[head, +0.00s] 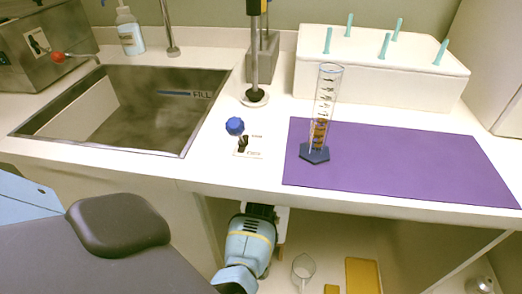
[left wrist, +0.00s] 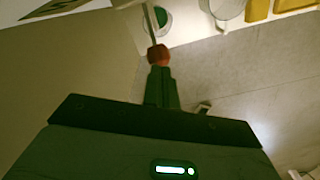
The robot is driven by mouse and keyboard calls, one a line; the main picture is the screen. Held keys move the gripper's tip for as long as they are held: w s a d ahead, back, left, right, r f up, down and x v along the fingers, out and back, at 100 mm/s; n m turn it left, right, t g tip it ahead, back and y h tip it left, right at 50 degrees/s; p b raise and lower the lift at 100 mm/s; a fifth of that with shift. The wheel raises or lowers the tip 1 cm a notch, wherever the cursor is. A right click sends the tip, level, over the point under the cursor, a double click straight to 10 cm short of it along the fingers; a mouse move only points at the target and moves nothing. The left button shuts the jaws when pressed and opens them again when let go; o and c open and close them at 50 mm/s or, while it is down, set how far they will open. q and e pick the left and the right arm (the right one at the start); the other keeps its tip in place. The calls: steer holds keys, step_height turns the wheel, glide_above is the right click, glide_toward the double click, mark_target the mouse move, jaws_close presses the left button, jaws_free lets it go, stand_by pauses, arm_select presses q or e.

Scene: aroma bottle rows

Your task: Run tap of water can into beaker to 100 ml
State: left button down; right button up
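In the left wrist view, my left gripper (left wrist: 159,68) has its narrow fingers closed at a red ball-shaped knob (left wrist: 158,54). A grey rod (left wrist: 151,24) runs from the knob up to a pale part at the top edge. Beside the rod is a round vessel with a green rim (left wrist: 167,21); whether it is the beaker, and its level, I cannot tell. In the head view my left wrist is under the counter, hiding the fingers and knob. A white piece behind it (head: 281,222) may be the water can. My right gripper is out of view.
A clear jug-like vessel (head: 303,267) and a yellow tray (head: 362,275) lie on the lower shelf. The counter edge runs above my left arm. On top are a sink (head: 190,150), a measuring cylinder (head: 326,95) on a purple mat (head: 420,165), and a white rack (head: 380,82).

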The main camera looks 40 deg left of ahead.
arm_select(q)
steer(key=shift+f+b, duration=0.95)
steer(key=shift+f, duration=0.35)
stand_by(6.7)
